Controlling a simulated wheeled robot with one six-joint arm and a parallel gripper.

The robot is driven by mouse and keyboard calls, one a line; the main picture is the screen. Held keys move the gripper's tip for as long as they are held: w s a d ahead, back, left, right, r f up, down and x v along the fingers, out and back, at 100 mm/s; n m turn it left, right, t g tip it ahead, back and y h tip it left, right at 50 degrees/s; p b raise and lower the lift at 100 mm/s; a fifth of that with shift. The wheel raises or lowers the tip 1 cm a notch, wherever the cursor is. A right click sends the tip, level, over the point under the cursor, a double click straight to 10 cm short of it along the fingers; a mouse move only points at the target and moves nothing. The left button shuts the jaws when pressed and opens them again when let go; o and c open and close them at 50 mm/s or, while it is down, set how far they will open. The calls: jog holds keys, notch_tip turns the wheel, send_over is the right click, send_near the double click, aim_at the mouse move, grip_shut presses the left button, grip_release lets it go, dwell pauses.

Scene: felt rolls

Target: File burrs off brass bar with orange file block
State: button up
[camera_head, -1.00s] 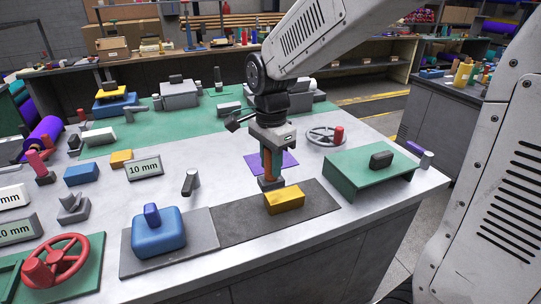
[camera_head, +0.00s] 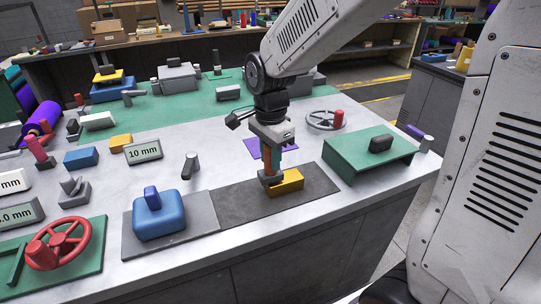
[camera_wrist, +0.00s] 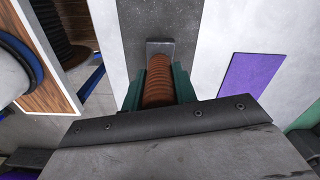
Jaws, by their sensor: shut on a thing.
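The brass bar (camera_head: 291,182) is a yellow block lying on a dark grey mat (camera_head: 235,205) near the bench's front edge. My gripper (camera_head: 273,150) points down and is shut on the orange file block's ribbed orange-brown handle (camera_wrist: 158,80), between green fingers in the wrist view. The grey foot of the file block (camera_head: 271,181) is at the left end of the brass bar and overlaps it in the head view. Whether it touches the bar, I cannot tell. The bar is not visible in the wrist view, and burrs are too small to make out.
A blue block with a knob (camera_head: 158,215) sits on a grey plate to the left. A green raised stand (camera_head: 365,160) is to the right. A purple sheet (camera_head: 252,148) lies behind the gripper. A handwheel (camera_head: 325,120) stands behind right.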

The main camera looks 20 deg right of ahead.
jog(key=shift+f, duration=0.45)
jog(key=shift+d, duration=0.15)
jog(key=shift+d+r, duration=0.1)
jog(key=shift+d, duration=1)
jog(key=shift+a, duration=0.1)
jog(key=shift+a, duration=1.1)
